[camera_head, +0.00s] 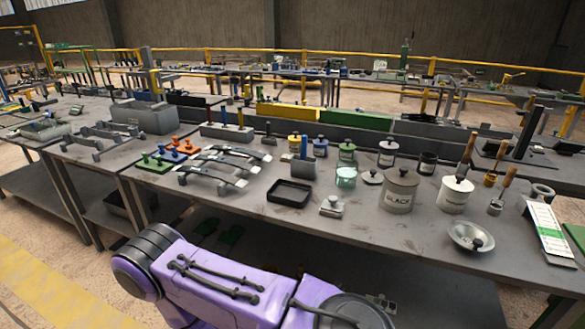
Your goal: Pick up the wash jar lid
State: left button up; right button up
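A pale teal jar (346,177) stands without a lid near the middle of the table. Its label is too small to read. A small grey lid with a dark knob (372,177) lies just right of it. A round metal dish-like piece with a dark knob (471,236) lies at the front right. I cannot tell for certain which is the wash jar lid. A purple link of my own arm shows at the bottom; neither gripper is in view.
A large grey jar marked GLACE (399,190) and a white jar (455,194) stand to the right. A black tray (290,192) lies left of the teal jar. Several lidded jars stand behind. Brushes and a white-green card (548,229) are at far right.

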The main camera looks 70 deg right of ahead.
aim_at(372, 177)
jog(key=u, duration=0.35)
jog(key=k, duration=1.8)
jog(key=z, duration=0.25)
